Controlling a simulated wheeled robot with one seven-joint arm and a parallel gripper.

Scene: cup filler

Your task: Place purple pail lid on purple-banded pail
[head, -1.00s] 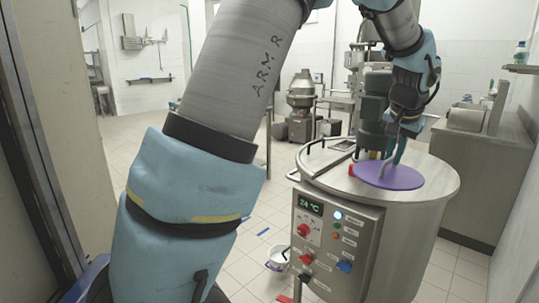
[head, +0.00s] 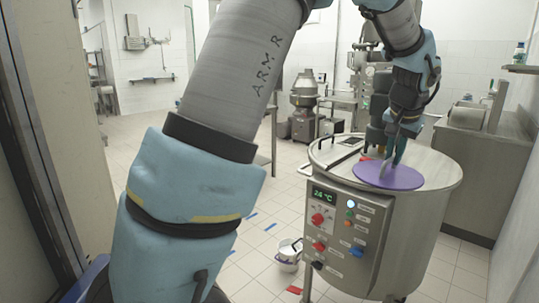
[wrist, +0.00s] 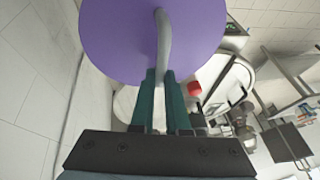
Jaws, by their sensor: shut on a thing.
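The purple lid (head: 388,178) is a flat round disc with a grey handle. My gripper (head: 400,143) is shut on that handle. In the head view the lid shows against the top of a steel tank; I cannot tell the gap between them. In the wrist view the lid (wrist: 125,38) fills the upper left, and its handle (wrist: 163,35) runs down between my green fingers (wrist: 162,88). A small pale pail (head: 288,250) stands on the floor, left of the tank.
The steel tank (head: 415,215) with a control panel (head: 342,228) stands at the right, close to the pail. A counter (head: 490,165) runs along the right wall. Blue and red strips lie on the tiled floor (head: 255,225), which is mostly clear left of the pail.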

